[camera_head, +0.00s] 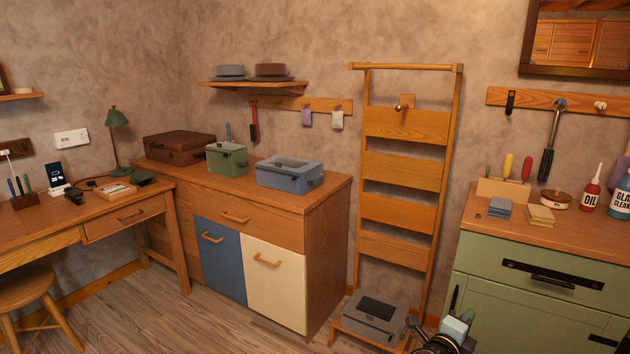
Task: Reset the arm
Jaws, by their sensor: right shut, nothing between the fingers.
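My right gripper (459,318) shows at the bottom edge, right of centre, with its dark fingers pointing up. It is shut and empty. It is in front of the gap between the wooden ladder rack and the green cabinet, just right of a grey box (374,317) in the picture. I cannot tell the distance between them. Most of my right arm is cut off by the lower edge. My left gripper is out of view.
The grey box sits on a low wooden stand below the ladder rack (405,165). A green cabinet (530,300) with bottles and tools on top stands right. A wooden dresser (325,200) with several boxes stands left of the rack. A desk (60,222) is far left. Floor before the dresser is clear.

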